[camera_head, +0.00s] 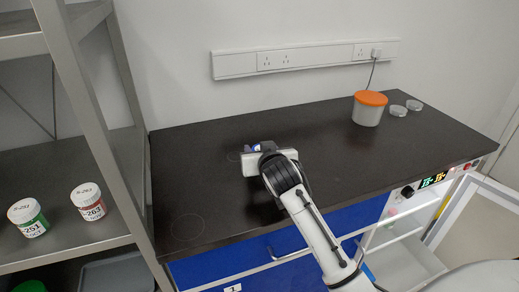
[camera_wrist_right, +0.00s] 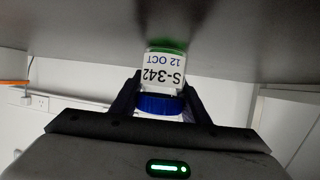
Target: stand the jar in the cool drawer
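The jar (camera_wrist_right: 163,78) has a blue lid, a green band and a white label reading S-342, 12 OCT. In the right wrist view its lid is between the two fingers of my right gripper (camera_wrist_right: 160,100), which look shut on it. In the head view my right gripper (camera_head: 258,152) is low over the dark worktop, and mostly hides the jar. I cannot tell whether the jar touches the worktop. Blue drawer fronts (camera_head: 225,262) are under the worktop; I cannot tell which is the cool drawer. My left gripper is out of view.
An orange-lidded tub (camera_head: 368,110) and small clear dishes (camera_head: 407,107) stand at the back right. Two labelled jars, one green (camera_head: 28,218) and one red (camera_head: 89,201), stand on the left metal rack. At right, a white unit (camera_head: 405,262) stands open. The worktop's left front is clear.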

